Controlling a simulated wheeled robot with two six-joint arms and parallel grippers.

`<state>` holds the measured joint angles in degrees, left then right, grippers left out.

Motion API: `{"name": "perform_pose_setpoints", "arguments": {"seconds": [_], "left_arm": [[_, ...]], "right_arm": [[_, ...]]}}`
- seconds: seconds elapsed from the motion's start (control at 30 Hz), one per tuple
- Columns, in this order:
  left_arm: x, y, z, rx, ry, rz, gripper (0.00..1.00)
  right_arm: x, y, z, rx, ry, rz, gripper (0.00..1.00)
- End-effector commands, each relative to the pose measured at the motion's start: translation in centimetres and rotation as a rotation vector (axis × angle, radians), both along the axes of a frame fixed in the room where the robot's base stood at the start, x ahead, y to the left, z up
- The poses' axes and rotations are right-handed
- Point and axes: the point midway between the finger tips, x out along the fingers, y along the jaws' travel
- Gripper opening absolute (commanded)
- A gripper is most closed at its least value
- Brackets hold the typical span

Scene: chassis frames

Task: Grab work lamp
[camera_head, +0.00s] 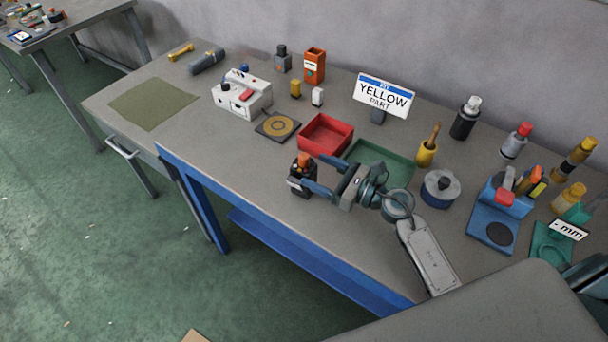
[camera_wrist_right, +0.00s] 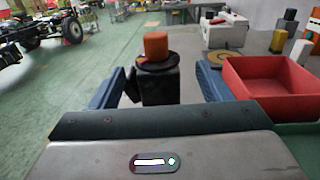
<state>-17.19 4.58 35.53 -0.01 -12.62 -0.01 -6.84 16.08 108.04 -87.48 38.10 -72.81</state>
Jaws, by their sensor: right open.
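A small black device with an orange cap, which looks like the work lamp (camera_head: 299,182), stands upright near the table's front edge. It also shows in the right wrist view (camera_wrist_right: 158,86), centred between the two blue fingers. My right gripper (camera_head: 314,171) is open, with its fingertips at the lamp and one finger toward each side. Gaps show between lamp and fingers in the wrist view, where the palm hides the lamp's base. My left gripper is not in view.
A red tray (camera_head: 325,151) stands close behind the right gripper, with a green tray (camera_head: 398,168) beside it. A round coiled pad (camera_head: 278,126) and a white box (camera_head: 229,101) lie to the left. The table front between the lamp and the green mat (camera_head: 153,103) is clear.

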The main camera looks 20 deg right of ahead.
Motion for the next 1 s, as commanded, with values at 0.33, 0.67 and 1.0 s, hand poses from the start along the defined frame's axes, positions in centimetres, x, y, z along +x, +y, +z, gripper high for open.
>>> {"name": "perform_pose_setpoints", "arguments": {"seconds": [0.33,0.67,1.0], "left_arm": [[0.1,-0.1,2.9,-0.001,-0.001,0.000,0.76],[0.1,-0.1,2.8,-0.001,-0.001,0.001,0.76],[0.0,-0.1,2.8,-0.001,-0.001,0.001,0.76]], "right_arm": [[3.1,3.1,0.3,0.004,0.001,-0.001,0.71],[3.3,3.3,0.0,0.000,0.000,0.000,0.63],[3.3,3.3,0.1,0.001,-0.001,0.000,0.13]]}}
